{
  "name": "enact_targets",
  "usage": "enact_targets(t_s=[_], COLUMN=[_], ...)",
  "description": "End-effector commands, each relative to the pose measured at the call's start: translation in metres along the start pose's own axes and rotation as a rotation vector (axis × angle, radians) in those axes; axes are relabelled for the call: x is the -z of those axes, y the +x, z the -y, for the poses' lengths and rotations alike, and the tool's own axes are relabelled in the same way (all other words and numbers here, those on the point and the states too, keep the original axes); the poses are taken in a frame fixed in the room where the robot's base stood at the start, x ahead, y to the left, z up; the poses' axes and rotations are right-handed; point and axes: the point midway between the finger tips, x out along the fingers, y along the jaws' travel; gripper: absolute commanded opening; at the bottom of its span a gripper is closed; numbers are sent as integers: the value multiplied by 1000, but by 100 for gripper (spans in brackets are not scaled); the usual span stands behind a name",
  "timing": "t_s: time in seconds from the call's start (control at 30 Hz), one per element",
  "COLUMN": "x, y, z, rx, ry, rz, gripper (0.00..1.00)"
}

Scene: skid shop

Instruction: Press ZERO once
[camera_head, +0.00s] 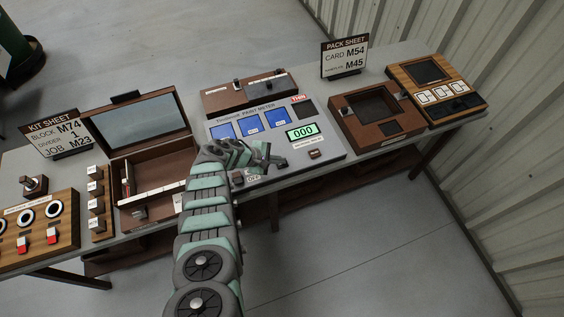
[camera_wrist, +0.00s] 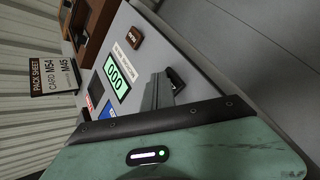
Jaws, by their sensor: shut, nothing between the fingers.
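The print meter panel (camera_head: 325,139) is a grey sloped unit with a green display (camera_head: 302,131) reading 000. A small brown button (camera_head: 315,154) sits below the display. The same button shows in the wrist view (camera_wrist: 134,37) with small light lettering, too small to read surely as ZERO. My gripper (camera_head: 276,162) is shut and empty, over the front part of the panel, left of the brown button and apart from it. In the wrist view my gripper's fingers (camera_wrist: 165,88) point toward the panel. My arm hides part of the panel's lower left, near an OFF label.
An open brown box (camera_head: 160,168) and a button board (camera_head: 38,228) stand to the left. A brown frame unit (camera_head: 374,114) and a wooden keypad box (camera_head: 438,90) stand to the right. Kit (camera_head: 62,133) and pack (camera_head: 345,58) sheets stand upright on the table.

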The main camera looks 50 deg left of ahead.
Motion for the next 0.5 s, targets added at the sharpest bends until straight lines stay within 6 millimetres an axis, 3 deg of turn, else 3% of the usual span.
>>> enact_targets(t_s=[0.5], x=[-6], y=[-8], z=[-6], rx=[0], ry=[0], rz=[0], gripper=[0])
